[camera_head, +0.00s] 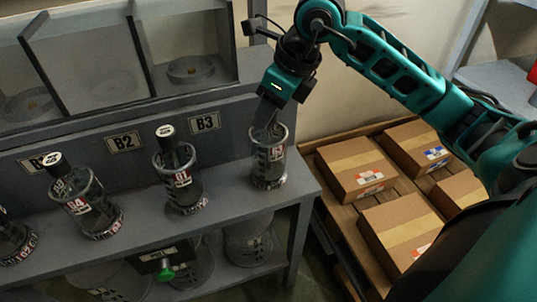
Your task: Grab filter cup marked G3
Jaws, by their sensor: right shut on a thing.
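Several clear glass filter cups with dark bases stand in a row on the grey shelf. My right gripper (269,115) points down at the right-end filter cup (268,168), with its fingers at the top of the cup. It is shut on that cup, which looks upright and at shelf height. The cup's mark is too small to read for sure. To its left stand a cup with a red and white label (183,183), another labelled cup (95,212) and one cut off at the left edge (14,240). My left gripper is not in view.
Cardboard boxes (355,167) lie on a wooden pallet at the right. Glass-fronted compartments (85,62) are behind.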

